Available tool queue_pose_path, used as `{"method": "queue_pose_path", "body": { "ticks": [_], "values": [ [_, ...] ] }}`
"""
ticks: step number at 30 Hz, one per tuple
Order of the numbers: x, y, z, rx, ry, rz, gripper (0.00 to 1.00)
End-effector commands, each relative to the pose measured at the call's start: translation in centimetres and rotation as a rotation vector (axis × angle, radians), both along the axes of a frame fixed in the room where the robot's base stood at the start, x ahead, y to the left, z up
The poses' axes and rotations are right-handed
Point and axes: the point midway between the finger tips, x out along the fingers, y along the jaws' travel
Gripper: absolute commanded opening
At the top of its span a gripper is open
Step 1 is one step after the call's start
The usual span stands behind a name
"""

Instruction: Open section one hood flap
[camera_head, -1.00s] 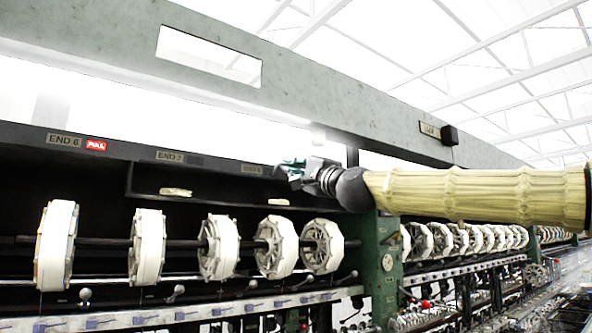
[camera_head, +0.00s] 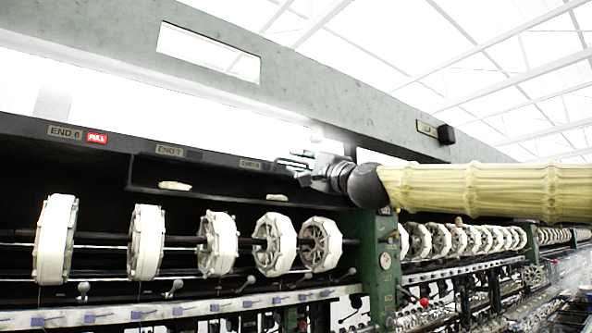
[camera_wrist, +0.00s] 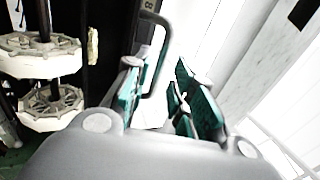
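The dark hood panel (camera_head: 115,167) with the END 6, END 7 and END 8 labels runs under the pale grey beam; I cannot tell the flap's exact edges. My gripper (camera_head: 287,163) is up at this panel, just right of the END 8 label. In the wrist view my gripper (camera_wrist: 157,66) shows two green-padded fingers, apart, with no object clearly held. A bent dark handle bar (camera_wrist: 163,38) shows beyond and between the fingertips, its lower end close to the left finger. Whether it touches a finger is unclear.
Several white reels (camera_head: 146,243) hang on a shaft below the panel. A green post (camera_head: 380,270) stands under my forearm. The pale beam (camera_head: 330,95) passes above my gripper. Small pale pieces (camera_head: 175,185) lie on the ledge below the labels.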

Motion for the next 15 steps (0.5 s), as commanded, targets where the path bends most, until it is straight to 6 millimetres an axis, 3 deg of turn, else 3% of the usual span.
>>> {"method": "queue_pose_path", "body": {
  "ticks": [15],
  "values": [
    [-4.4, -3.2, -2.6, 0.001, -0.001, 0.0, 0.25]
  ]
}}
